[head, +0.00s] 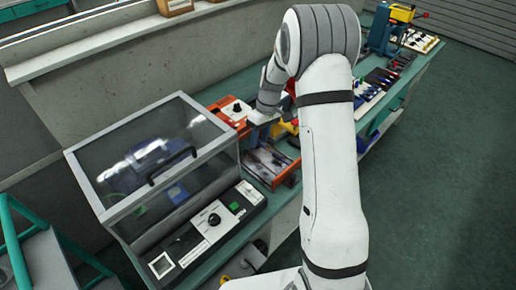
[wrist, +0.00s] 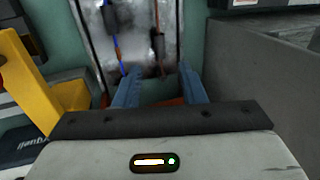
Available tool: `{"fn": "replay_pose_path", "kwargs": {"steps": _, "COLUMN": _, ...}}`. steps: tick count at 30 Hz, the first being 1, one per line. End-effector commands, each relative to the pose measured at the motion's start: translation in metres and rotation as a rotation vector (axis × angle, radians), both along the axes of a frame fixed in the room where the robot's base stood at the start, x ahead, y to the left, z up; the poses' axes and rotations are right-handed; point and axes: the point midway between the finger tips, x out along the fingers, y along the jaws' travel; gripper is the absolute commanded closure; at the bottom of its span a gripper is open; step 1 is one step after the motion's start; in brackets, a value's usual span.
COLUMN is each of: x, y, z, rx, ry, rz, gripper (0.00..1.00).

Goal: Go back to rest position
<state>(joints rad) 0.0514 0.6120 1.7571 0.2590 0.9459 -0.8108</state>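My gripper (wrist: 160,84) shows in the wrist view with its two blue fingers spread apart and nothing visibly held between them. In the head view my arm reaches over the bench, and my gripper (head: 264,122) is small and partly hidden, close to an orange-red box with a black knob (head: 235,110). In the wrist view a shiny pale panel or tray (wrist: 125,40) lies beyond the fingers, with a blue lead and an orange lead on it. A tray with an orange edge (head: 270,164) is just below my gripper in the head view.
A clear-lidded case (head: 150,150) with a blue pump inside stands left of my arm, with a control panel (head: 208,225) in front. A yellow part (wrist: 60,95) is close on the left in the wrist view. A grey wall (wrist: 265,80) is on its right. Green floor (head: 440,190) is clear.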

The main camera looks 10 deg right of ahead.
Motion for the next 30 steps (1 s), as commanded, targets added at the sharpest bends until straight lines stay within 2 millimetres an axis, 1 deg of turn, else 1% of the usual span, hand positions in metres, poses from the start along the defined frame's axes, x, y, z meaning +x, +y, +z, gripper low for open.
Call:
{"fn": "replay_pose_path", "kwargs": {"steps": 3, "x": 0.001, "y": -0.003, "z": 0.01, "rx": 0.0, "ry": 0.0, "rz": 0.0, "gripper": 0.63}}
{"fn": "replay_pose_path", "kwargs": {"steps": 6, "x": 0.002, "y": -0.004, "z": 0.013, "rx": 0.0, "ry": 0.001, "rz": 0.0, "gripper": 0.63}}
{"fn": "replay_pose_path", "kwargs": {"steps": 18, "x": 0.002, "y": -0.004, "z": 0.014, "rx": 0.0, "ry": 0.002, "rz": -0.001, "gripper": 0.63}}
{"fn": "replay_pose_path", "kwargs": {"steps": 21, "x": 0.0, "y": -0.004, "z": 0.018, "rx": -0.003, "ry": -0.002, "rz": -0.005, "gripper": 0.63}}
{"fn": "replay_pose_path", "kwargs": {"steps": 23, "x": -0.004, "y": -0.004, "z": 0.025, "rx": -0.009, "ry": -0.008, "rz": -0.015, "gripper": 0.63}}
{"fn": "replay_pose_path", "kwargs": {"steps": 26, "x": -0.016, "y": -0.004, "z": 0.047, "rx": -0.026, "ry": -0.027, "rz": -0.048, "gripper": 0.63}}
{"fn": "replay_pose_path", "kwargs": {"steps": 29, "x": -0.035, "y": -0.004, "z": 0.075, "rx": -0.053, "ry": -0.052, "rz": -0.096, "gripper": 0.63}}
{"fn": "replay_pose_path", "kwargs": {"steps": 30, "x": -0.045, "y": -0.004, "z": 0.086, "rx": -0.063, "ry": -0.063, "rz": -0.118, "gripper": 0.63}}
